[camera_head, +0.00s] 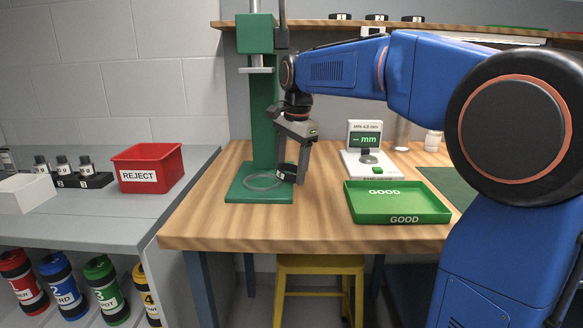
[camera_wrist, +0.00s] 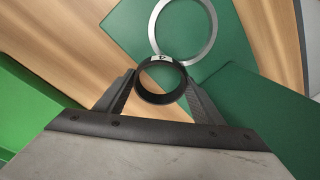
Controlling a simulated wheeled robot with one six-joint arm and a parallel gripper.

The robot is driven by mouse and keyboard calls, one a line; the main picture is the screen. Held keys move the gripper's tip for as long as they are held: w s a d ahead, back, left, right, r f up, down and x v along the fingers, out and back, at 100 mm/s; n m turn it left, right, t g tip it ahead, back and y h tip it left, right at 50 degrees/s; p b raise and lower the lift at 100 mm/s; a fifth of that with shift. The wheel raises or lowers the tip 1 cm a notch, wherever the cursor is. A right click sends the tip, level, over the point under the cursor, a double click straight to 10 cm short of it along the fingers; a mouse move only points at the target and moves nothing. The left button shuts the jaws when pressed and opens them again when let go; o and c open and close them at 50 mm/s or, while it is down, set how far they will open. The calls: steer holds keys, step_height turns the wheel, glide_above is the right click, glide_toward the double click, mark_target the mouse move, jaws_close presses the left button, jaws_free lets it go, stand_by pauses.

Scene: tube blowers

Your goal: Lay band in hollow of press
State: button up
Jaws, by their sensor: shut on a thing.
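A green press (camera_head: 262,95) stands on the wooden table, with a flat green base plate (camera_head: 240,194). A pale ring on the plate marks the press hollow (camera_head: 264,180), and it also shows in the wrist view (camera_wrist: 208,45). My gripper (camera_head: 288,178) points down over the right part of the base. In the wrist view my gripper (camera_wrist: 160,88) is shut on a black band (camera_wrist: 158,98) with a small white label. The band overlaps the near edge of the ring in that view. I cannot tell its height above the plate.
A green GOOD tray (camera_head: 404,219) and a white gauge (camera_head: 370,165) stand right of the press. A red REJECT bin (camera_head: 147,168) and several small dark bottles in a holder (camera_head: 83,181) are on the grey bench at left. The press column rises behind my gripper.

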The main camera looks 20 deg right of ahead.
steer(key=shift+f, duration=0.1)
steer(key=o, duration=0.7)
steer(key=shift+f, duration=0.1)
steer(key=o, duration=0.4)
steer(key=shift+o, duration=0.2)
